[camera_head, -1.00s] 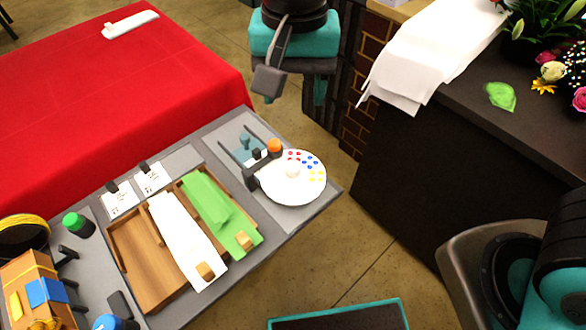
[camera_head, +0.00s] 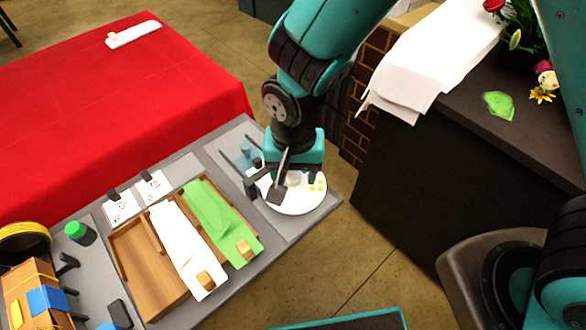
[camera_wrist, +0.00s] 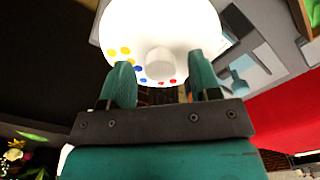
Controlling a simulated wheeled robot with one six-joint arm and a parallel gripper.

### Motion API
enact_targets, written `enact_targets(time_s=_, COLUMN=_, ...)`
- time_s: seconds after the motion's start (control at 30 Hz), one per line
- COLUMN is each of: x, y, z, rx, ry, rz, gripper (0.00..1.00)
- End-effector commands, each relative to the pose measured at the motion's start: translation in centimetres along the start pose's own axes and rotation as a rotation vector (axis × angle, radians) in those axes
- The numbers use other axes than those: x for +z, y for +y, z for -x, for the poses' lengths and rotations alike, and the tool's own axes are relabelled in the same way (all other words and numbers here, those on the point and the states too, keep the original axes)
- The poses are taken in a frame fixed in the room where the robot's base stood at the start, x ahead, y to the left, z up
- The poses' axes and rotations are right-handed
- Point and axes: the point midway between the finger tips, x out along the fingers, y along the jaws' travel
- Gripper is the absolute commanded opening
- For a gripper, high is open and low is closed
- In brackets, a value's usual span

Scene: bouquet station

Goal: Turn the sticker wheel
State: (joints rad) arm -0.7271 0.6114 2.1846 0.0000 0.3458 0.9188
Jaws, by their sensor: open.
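The sticker wheel (camera_head: 299,201) is a white disc with coloured dots at the right end of the grey work table. In the wrist view the wheel (camera_wrist: 196,28) fills the upper middle, with a white round knob (camera_wrist: 159,63) at its centre and yellow, blue and red dots along its near edge. My gripper (camera_head: 284,180) is over the wheel and hides its upper part in the head view. In the wrist view my gripper (camera_wrist: 162,84) is open, with one finger on each side of the knob and space between. I cannot tell whether the fingers touch the disc.
A wooden tray (camera_head: 140,268) with white and green paper (camera_head: 213,212) lies left of the wheel. A dark counter (camera_head: 450,190) with flowers stands at the right. A red-covered table (camera_head: 110,100) is behind.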

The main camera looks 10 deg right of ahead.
Motion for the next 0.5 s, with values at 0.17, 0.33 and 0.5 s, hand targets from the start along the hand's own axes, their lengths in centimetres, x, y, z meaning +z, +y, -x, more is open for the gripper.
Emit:
enact_targets(time_s=0.17, x=0.0, y=-0.02, z=-0.29, rx=-0.001, ry=0.0, rz=0.0, gripper=0.57)
enact_targets(time_s=0.33, x=0.0, y=-0.03, z=-0.27, rx=-0.001, ry=0.0, rz=0.0, gripper=0.5)
enact_targets(time_s=0.5, x=0.0, y=-0.03, z=-0.25, rx=-0.001, ry=0.0, rz=0.001, gripper=0.11)
